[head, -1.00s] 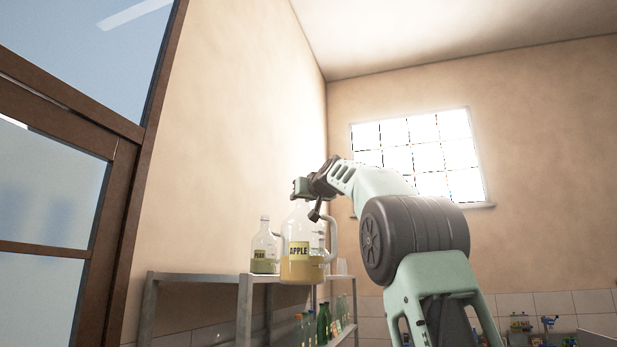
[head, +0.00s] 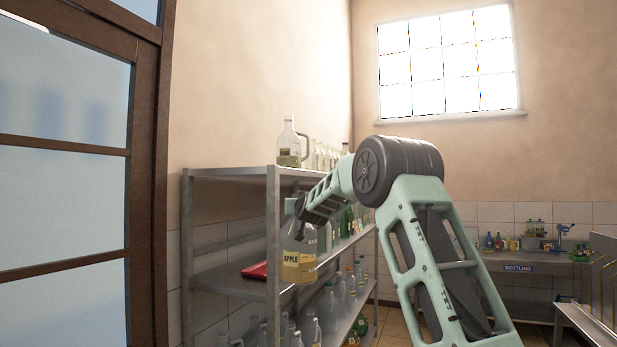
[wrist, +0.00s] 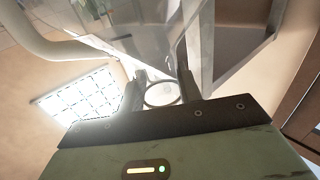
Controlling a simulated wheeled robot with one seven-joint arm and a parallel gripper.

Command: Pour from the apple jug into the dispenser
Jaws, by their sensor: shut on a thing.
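The apple jug (head: 299,262) is a clear jug with a yellow "APPLE" label and pale yellow liquid low inside. It hangs upright from my gripper (head: 298,212), in front of the metal shelf's near post. My gripper is shut on the jug near its top. In the wrist view, the two dark fingers of my gripper (wrist: 160,88) close in around a round pale part at the jug's top. I cannot pick out a dispenser for certain in these views.
A metal shelf (head: 274,215) carries a pear jug (head: 289,148) on top and several bottles below. A red flat item (head: 255,270) lies on its middle board. A far counter with a "BOTTLING" sign (head: 520,268) holds small bottles and a blue device (head: 564,230). A brown-framed door (head: 150,180) stands left.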

